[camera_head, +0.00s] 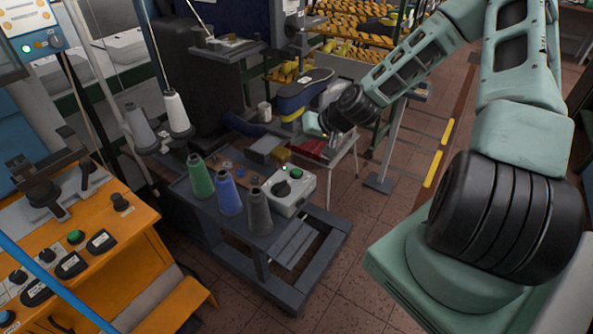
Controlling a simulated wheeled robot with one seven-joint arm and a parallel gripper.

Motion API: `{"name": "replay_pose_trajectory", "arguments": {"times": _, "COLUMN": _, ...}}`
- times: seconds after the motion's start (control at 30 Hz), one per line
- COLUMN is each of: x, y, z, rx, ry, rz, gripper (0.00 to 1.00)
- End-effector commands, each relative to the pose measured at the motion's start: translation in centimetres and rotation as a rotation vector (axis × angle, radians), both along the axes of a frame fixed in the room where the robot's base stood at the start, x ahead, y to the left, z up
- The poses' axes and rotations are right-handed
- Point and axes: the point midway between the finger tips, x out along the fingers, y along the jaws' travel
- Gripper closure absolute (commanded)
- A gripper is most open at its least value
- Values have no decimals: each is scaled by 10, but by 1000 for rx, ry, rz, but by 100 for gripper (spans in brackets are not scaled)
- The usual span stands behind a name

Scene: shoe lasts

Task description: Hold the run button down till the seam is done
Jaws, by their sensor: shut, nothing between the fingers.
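A small grey control box (301,203) stands on the right end of the dark bench. It carries a green button (297,174) and a black knob (281,188). My gripper (318,130) shows small at the end of my arm, above and behind the box in the picture. It is shut and empty, and looks apart from the green button. Its fingertips are hard to make out against the clutter. No seam can be made out.
Green, blue and dark thread cones (228,194) stand left of the box. An orange machine (110,235) with another green button (75,237) and knobs fills the lower left. A shelf of lasts (350,45) stands behind. Tiled floor (350,290) is clear right of the bench.

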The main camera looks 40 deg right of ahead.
Motion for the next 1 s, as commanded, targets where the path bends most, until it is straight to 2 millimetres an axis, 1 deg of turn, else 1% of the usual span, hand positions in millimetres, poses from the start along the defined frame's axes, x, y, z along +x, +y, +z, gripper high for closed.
{"name": "replay_pose_trajectory", "arguments": {"times": 0.2, "x": 0, "y": 2, "z": 7, "rx": 9, "ry": -4, "rz": 11, "gripper": 100}}
{"name": "replay_pose_trajectory", "arguments": {"times": 0.57, "x": 0, "y": 1, "z": 4, "rx": 8, "ry": -4, "rz": 11, "gripper": 100}}
{"name": "replay_pose_trajectory", "arguments": {"times": 0.77, "x": 0, "y": 1, "z": -9, "rx": 8, "ry": -4, "rz": 11, "gripper": 100}}
{"name": "replay_pose_trajectory", "arguments": {"times": 1.0, "x": -1, "y": 1, "z": -41, "rx": 9, "ry": -3, "rz": 10, "gripper": 100}}
